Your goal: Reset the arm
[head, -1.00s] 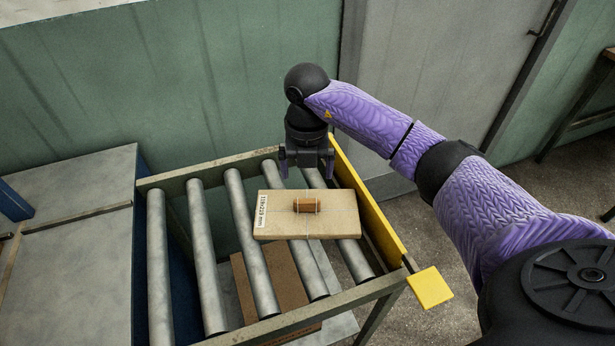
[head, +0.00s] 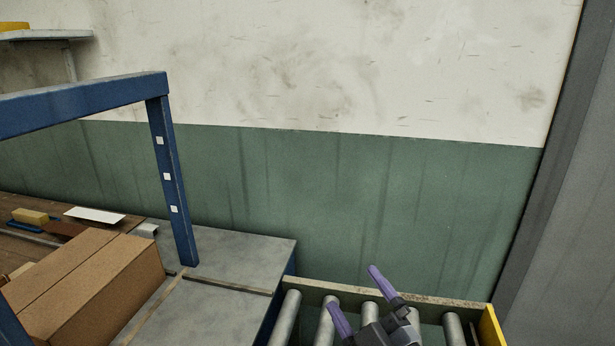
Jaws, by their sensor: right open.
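My right gripper (head: 353,288) shows at the bottom of the head view, right of the middle. Its two purple-tipped fingers point up and to the left and stand apart, with nothing between them. It is in front of the far end of the roller conveyor (head: 288,318). The rest of my right arm is below the picture. My left gripper is not in view. The parcel on the rollers is also out of view.
A blue frame (head: 167,170) stands over a grey table (head: 225,252) at left. A cardboard box (head: 95,290) sits at lower left. The green and white wall is behind. A yellow guard (head: 492,325) edges the conveyor's right side.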

